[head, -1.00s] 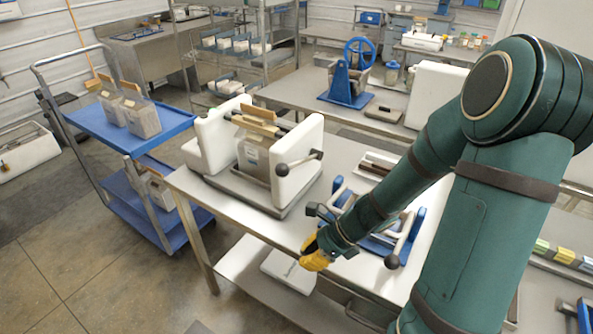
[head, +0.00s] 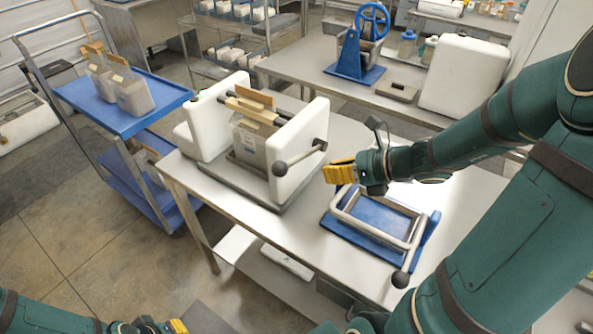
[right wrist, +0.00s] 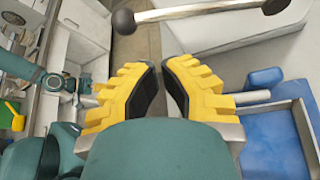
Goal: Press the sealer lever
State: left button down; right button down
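The white sealer (head: 299,170) stands on the metal table, with a filled clear bag (head: 250,145) between its two white blocks. Its lever (head: 300,157), a metal bar with dark ball ends, sticks out at the near right side. The lever also crosses the top of the right wrist view (right wrist: 205,12). My right gripper (head: 328,172) is just right of the lever's ball end, apart from it as far as I can see. Its yellow fingers (right wrist: 161,68) have a narrow empty gap between them. My left gripper (head: 180,327) is low at the bottom edge, partly cut off.
A blue-based frame (head: 372,213) with a metal handle and dark knob (head: 400,279) lies right of the sealer, below my right gripper. A blue cart (head: 165,97) with bags stands left. A blue wheel device (head: 352,75) is on the back table.

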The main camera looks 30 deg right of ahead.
aim_at(302, 156)
jog(key=b+x, duration=0.2)
jog(key=x, duration=0.8)
jog(key=shift+b, duration=0.4)
